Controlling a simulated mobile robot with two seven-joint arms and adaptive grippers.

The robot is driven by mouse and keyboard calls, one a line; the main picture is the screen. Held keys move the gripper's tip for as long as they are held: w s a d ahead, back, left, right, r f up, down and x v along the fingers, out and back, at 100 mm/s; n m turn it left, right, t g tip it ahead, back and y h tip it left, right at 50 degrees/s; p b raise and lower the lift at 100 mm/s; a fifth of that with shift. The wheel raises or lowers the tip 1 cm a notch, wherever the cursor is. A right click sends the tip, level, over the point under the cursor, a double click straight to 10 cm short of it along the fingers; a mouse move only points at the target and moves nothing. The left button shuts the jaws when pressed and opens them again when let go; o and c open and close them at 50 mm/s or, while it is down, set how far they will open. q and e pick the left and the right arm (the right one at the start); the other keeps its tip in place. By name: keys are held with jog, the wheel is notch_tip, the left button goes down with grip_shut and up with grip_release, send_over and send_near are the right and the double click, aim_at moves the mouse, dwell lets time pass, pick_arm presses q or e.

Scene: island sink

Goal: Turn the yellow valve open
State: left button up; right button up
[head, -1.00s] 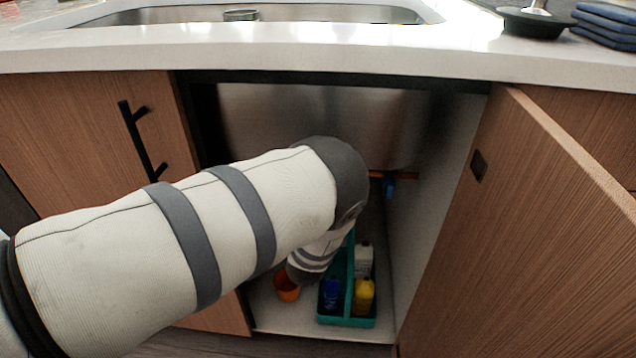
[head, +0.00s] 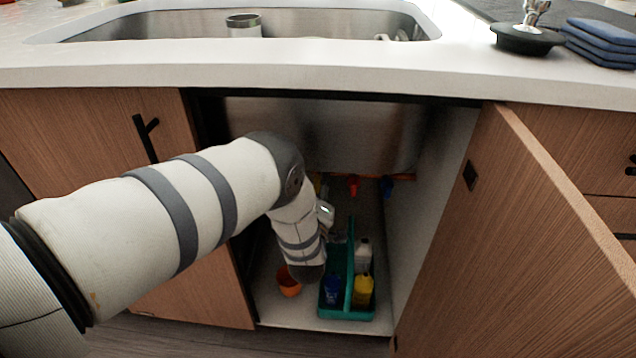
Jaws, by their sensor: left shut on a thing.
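The yellow valve (head: 317,184) shows as a small sliver under the sink basin, at the left end of a row of valves. My left arm reaches from the left into the open cabinet. My left gripper (head: 322,195) is at the yellow valve and shut on it; its fingers are small, dark and mostly hidden by my wrist. How far the valve is turned cannot be made out. A red valve (head: 352,186) and a blue valve (head: 387,187) hang to its right, on an orange-brown pipe. My right gripper is not in view.
A teal caddy (head: 347,314) with several bottles stands on the cabinet floor below. An orange cup (head: 288,283) is left of it. The open right door (head: 535,230) and the basin (head: 300,125) bound the space. Folded blue cloths (head: 603,40) lie on the counter.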

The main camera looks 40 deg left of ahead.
pick_arm(q)
jog(key=n, duration=0.4)
jog(key=shift+f+n+p, duration=0.1)
jog(key=shift+n+p, duration=0.2)
jog(key=shift+n, duration=1.1)
jog(key=o, duration=1.2)
jog(key=shift+c, duration=0.2)
jog(key=v, duration=1.2)
jog(key=shift+s, duration=0.1)
